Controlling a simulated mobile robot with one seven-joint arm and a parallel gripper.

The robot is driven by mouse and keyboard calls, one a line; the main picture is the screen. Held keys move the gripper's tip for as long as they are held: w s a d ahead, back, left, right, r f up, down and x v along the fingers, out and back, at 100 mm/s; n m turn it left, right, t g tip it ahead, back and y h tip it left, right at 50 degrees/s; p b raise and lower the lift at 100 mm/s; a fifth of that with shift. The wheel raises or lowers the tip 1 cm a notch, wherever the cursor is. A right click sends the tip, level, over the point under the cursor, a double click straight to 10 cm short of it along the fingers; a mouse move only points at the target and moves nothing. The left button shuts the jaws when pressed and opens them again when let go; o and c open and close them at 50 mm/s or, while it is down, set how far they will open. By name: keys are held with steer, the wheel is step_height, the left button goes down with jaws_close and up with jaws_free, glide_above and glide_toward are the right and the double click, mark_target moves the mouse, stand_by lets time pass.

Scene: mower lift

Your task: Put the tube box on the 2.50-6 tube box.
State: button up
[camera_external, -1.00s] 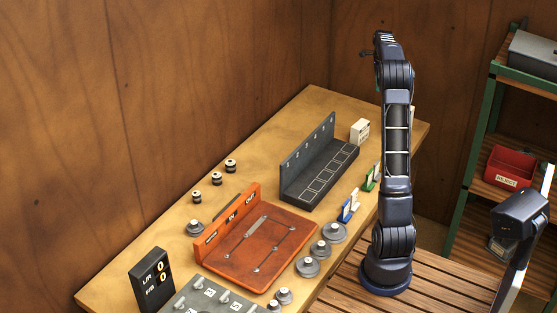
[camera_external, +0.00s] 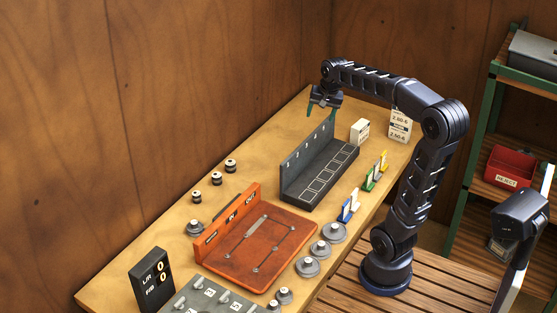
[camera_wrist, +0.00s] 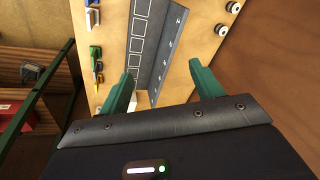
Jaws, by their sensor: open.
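A small white box (camera_external: 360,131) with dark print stands on the bench behind the far end of the grey slotted rack. Farther right, near the bench's far corner, white labelled boxes (camera_external: 399,125) show, apparently one above the other; the lower print seems to read 2.50-6. My gripper (camera_external: 322,110) hangs open and empty above the far end of the rack, left of the white box and higher. In the wrist view its green fingers (camera_wrist: 164,74) are spread wide, with a partly hidden white box side (camera_wrist: 142,101) near the left finger.
The grey rack (camera_external: 320,172) has an upright back wall and outlined slots. Coloured clips (camera_external: 373,175) stand to its right. An orange tray (camera_external: 262,250), grey discs (camera_external: 321,249) and black-and-white spools (camera_external: 213,179) lie nearer. A red bin (camera_external: 511,168) sits on the right shelf.

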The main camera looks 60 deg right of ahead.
steer(key=s+a+f+n, duration=0.4)
steer(key=s+a+n, duration=0.2)
steer(key=s+a, duration=0.2)
steer(key=s+a+f+n+t, duration=0.1)
steer(key=s+a+f+n, duration=0.3)
steer(key=a, duration=0.7)
steer(key=s+n, duration=0.2)
steer(key=s, duration=0.2)
steer(key=shift+s+f+n+t+y, duration=0.15)
steer(key=shift+s+n+t+y, duration=0.1)
steer(key=shift+n+t+y, duration=0.05)
